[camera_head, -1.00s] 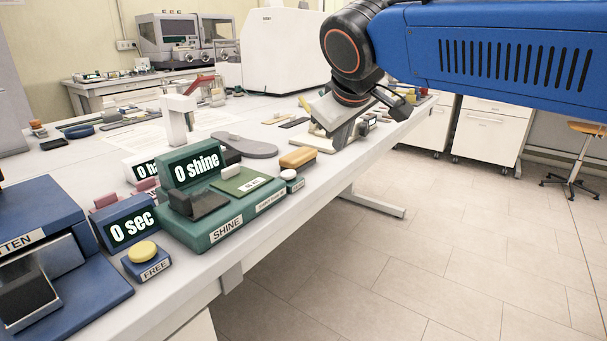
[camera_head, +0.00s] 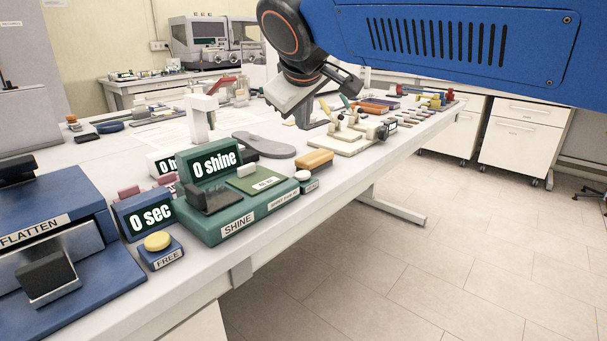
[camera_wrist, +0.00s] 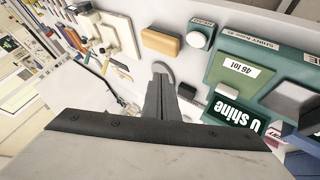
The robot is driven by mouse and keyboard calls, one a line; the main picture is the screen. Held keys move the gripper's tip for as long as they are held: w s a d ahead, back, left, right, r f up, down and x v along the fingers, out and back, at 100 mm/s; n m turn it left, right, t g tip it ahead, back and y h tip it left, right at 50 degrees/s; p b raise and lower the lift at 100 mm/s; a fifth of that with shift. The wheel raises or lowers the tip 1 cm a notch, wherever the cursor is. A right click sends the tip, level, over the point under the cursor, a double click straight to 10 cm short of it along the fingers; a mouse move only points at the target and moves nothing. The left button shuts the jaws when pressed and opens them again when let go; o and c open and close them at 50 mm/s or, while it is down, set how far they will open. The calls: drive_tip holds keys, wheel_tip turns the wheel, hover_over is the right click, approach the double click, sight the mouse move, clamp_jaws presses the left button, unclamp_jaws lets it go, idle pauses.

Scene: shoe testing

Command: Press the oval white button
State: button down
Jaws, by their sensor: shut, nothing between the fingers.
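The oval white button (camera_head: 306,175) sits on a small labelled green base at the table's front edge, just right of the green SHINE machine (camera_head: 222,236). In the wrist view the white button (camera_wrist: 198,39) is near the top, right of the tan block. My gripper (camera_wrist: 160,68) is shut and empty, with its fingers pointing toward the tabletop. In the head view my gripper (camera_head: 304,122) hangs above the table, behind the button and apart from it. Its fingertips are partly hard to make out there.
A tan block (camera_head: 314,160) lies close behind the button. A grey shoe sole (camera_head: 264,147) lies farther back. A blue FREE box with a yellow button (camera_head: 157,241) and the blue FLATTEN machine (camera_head: 40,237) stand left. The floor in front is clear.

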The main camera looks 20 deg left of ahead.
sight(303, 176)
drive_tip(key=shift+f, duration=4.4)
drive_tip(key=shift+f, duration=0.1)
drive_tip(key=shift+f, duration=0.3)
drive_tip(key=shift+f, duration=0.45)
drive_tip(key=shift+r, duration=0.9)
drive_tip(key=shift+r, duration=2.5)
